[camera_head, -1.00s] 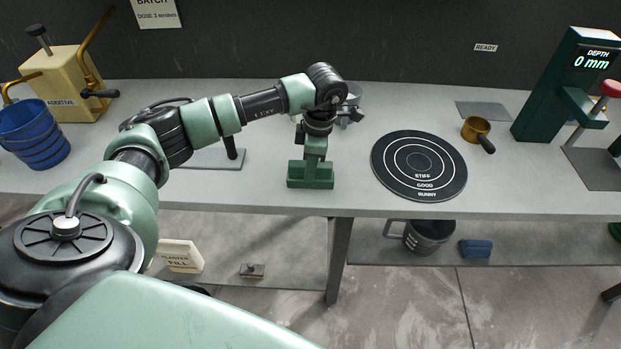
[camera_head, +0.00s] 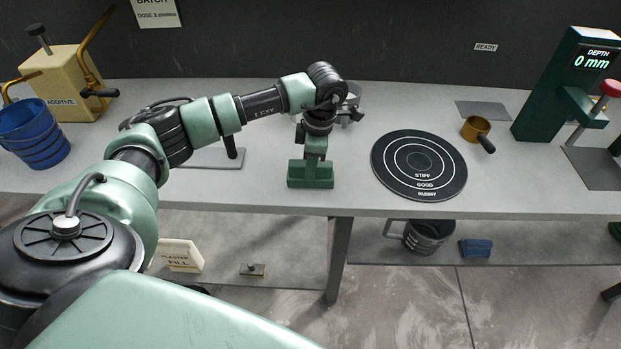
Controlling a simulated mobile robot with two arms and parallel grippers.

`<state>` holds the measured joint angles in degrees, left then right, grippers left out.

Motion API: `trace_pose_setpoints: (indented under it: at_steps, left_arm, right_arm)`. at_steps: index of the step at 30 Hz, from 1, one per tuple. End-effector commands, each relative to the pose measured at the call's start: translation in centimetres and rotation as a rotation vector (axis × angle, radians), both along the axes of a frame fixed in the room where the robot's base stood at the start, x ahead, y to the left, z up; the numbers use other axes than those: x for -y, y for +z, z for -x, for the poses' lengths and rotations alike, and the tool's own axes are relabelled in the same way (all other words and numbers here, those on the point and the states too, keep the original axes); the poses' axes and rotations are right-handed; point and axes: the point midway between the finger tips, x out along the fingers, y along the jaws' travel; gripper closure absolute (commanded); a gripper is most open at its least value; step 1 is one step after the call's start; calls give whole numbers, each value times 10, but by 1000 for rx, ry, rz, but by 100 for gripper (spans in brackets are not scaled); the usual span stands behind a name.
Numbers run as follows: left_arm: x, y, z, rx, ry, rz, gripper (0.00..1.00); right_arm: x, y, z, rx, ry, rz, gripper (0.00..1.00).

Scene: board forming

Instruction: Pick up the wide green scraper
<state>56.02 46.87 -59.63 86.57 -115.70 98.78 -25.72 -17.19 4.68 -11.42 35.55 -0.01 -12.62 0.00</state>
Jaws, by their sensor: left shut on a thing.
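The green scraper (camera_head: 310,180) is at the front middle of the grey table. It shows as a wide dark green block below my left gripper. My left gripper (camera_head: 316,150) points down from above and is shut on the green scraper's upper part. The fingertips are partly hard to make out against the green. I cannot tell whether the scraper's bottom touches the table. My right gripper is not in view.
A round black mat with rings (camera_head: 419,165) lies just right of the scraper. A brass cup (camera_head: 476,129) and a green depth gauge (camera_head: 551,85) stand farther right. A grey container (camera_head: 353,92) stands behind my gripper.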

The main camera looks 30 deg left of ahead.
Motion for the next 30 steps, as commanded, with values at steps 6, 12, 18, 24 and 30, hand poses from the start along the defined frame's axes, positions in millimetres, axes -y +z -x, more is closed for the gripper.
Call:
trace_pose_setpoints:
  at_steps: [6, 12, 18, 24, 30]
  left_arm:
    - [0, 0, 0, 0, 0, 0, 100]
    - [0, 0, 0, 0, 0, 0, 100]
    - [0, 1, 0, 1, 0, 0, 100]
    - [0, 3, -1, 2, 0, 0, 100]
    - [0, 22, -1, 5, 0, 0, 100]
  right_arm:
    - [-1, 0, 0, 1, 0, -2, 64]
    - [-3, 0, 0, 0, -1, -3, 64]
    - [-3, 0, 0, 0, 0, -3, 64]
    - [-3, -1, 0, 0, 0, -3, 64]
    - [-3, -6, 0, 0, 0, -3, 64]
